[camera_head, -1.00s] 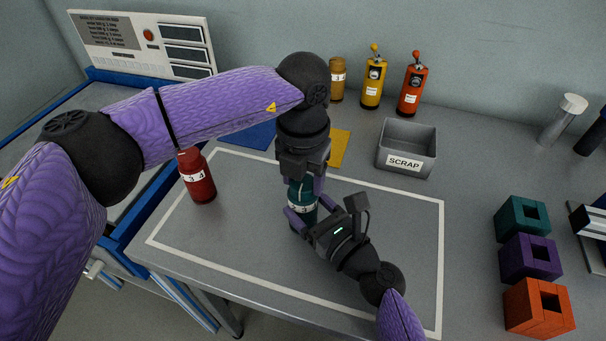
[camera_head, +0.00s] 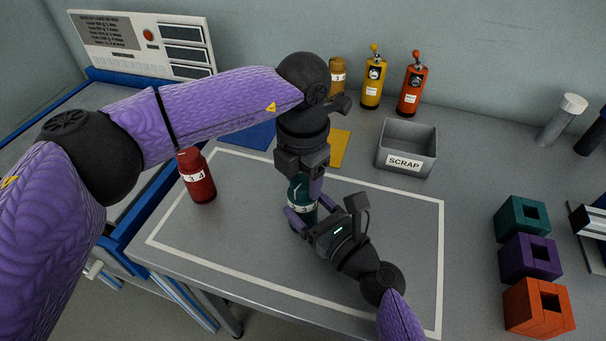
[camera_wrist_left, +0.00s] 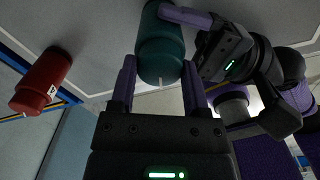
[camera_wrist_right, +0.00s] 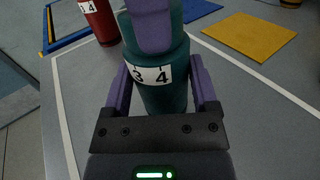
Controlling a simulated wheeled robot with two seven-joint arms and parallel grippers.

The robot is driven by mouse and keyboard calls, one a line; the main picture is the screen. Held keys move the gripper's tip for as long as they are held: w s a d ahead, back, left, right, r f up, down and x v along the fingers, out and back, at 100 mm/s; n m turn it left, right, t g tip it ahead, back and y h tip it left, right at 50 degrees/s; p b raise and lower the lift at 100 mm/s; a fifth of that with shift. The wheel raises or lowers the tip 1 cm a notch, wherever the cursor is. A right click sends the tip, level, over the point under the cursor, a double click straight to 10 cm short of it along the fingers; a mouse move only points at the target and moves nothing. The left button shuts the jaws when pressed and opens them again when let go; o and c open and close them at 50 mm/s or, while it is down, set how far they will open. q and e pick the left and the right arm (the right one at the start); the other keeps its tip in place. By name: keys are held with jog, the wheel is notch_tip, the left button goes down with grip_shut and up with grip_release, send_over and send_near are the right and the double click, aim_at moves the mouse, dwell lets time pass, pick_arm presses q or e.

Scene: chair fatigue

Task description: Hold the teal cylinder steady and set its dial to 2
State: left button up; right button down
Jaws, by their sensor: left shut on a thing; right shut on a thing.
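The teal cylinder (camera_head: 301,190) stands upright inside the white outline on the table, partly covered by both grippers. My left gripper (camera_head: 304,186) comes down from above and is shut on its top part. In the left wrist view the teal top (camera_wrist_left: 161,55) sits between the fingers, with a short white mark at its edge. My right gripper (camera_head: 302,218) is shut around the lower body from the front right. In the right wrist view the cylinder body (camera_wrist_right: 163,95) shows a white band with 3 and 4, below a left finger.
A red cylinder (camera_head: 197,178) with a number band stands to the left. A grey SCRAP bin (camera_head: 407,134) is behind to the right. Yellow (camera_head: 373,84) and orange (camera_head: 412,88) bottles stand at the back. Teal, purple (camera_head: 529,260) and orange blocks line the right side.

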aim_at(303, 181)
pick_arm(q)
jog(key=o, duration=1.3)
notch_tip(303, 181, up, 12)
jog(key=shift+r, duration=0.1)
pick_arm(e)
grip_release()
